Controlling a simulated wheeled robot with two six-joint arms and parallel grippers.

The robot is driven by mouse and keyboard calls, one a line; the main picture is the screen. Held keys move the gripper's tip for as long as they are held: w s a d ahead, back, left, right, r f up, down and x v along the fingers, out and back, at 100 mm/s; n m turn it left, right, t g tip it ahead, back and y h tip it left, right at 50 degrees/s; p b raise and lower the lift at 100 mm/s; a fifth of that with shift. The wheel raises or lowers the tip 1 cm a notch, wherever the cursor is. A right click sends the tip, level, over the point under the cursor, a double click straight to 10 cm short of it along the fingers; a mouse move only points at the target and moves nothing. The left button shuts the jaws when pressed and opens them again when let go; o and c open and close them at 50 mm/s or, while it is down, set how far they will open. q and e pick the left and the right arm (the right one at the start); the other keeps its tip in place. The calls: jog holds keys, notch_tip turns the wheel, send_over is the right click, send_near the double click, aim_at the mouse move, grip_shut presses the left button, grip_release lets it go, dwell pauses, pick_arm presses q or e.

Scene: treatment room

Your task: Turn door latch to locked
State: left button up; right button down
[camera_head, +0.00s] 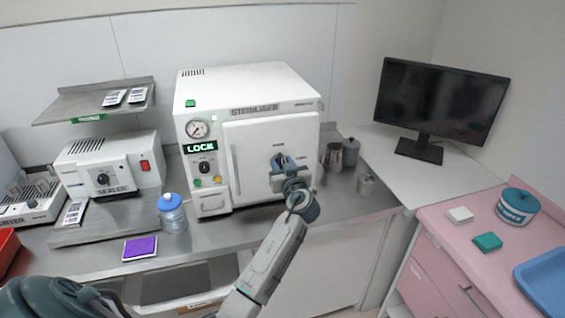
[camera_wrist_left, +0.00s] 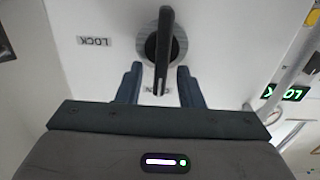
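The white steriliser (camera_head: 250,100) stands on the steel counter with its door (camera_head: 252,140) closed. A lit green LOCK display (camera_head: 200,147) is on its left panel. In the left wrist view the black latch lever (camera_wrist_left: 164,45) sits on a round grey base and points down the picture. An upside-down LOCK label (camera_wrist_left: 95,41) is beside it; another label is partly hidden behind the lever. My left gripper (camera_wrist_left: 159,70) is at the door, open, its fingers on both sides of the lever with gaps. In the head view my left gripper (camera_head: 283,164) mostly hides the latch.
A blue-capped jar (camera_head: 172,212) and a purple pad (camera_head: 140,247) are on the counter left of the arm. A sealer (camera_head: 110,165) stands further left. Metal jugs (camera_head: 349,152) are close to the steriliser's right side. A monitor (camera_head: 437,100) stands at the right.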

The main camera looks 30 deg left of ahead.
pick_arm(q)
jog(key=shift+c, duration=0.8)
grip_shut()
pick_arm(e)
jog(key=shift+a, duration=0.2)
jog(key=shift+f, duration=0.1)
